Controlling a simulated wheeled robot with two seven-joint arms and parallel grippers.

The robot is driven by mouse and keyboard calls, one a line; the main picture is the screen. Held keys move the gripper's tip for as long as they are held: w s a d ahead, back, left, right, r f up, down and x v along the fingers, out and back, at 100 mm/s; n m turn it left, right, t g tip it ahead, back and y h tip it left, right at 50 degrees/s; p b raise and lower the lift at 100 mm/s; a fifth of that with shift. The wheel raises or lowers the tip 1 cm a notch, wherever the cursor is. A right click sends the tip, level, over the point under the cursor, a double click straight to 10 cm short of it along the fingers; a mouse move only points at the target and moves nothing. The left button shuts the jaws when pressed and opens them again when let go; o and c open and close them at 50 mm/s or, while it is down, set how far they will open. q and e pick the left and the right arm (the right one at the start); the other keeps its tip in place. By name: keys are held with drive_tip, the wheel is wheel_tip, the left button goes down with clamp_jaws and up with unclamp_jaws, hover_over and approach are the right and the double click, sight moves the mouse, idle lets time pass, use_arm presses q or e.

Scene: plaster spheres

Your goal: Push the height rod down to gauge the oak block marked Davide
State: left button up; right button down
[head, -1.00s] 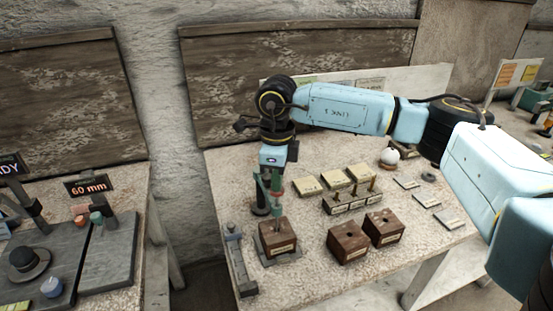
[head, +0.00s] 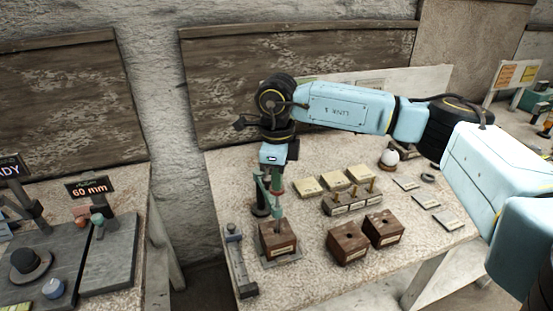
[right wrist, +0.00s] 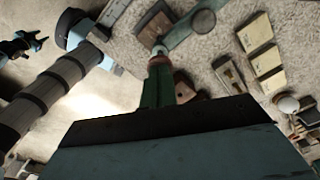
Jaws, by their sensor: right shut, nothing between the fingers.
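An oak block (head: 278,243) with a pale label sits on the base of the height gauge near the table's left side. Its label is too small to read. The gauge's green rod with red parts (head: 277,208) stands upright over the block's top; I cannot tell whether its tip touches. My right gripper (head: 270,180) points down at the rod's upper part, shut with nothing between its fingers. In the right wrist view the gripper (right wrist: 160,75) shows near the rod's red part, and the gauge's green arm (right wrist: 184,32) passes beyond. My left gripper is not in view.
Two more oak blocks with holes (head: 347,243) (head: 384,228) stand to the right. Behind them are a rack of brass pegs (head: 350,203) and pale slabs (head: 333,180). A white ball (head: 390,157) lies farther back. A grey rail-like fixture (head: 238,262) stands left of the gauge.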

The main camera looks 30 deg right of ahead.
wheel_tip(320, 180, up, 12)
drive_tip(key=p, duration=0.7)
drive_tip(key=shift+f, duration=0.15)
idle(0.7)
idle(0.4)
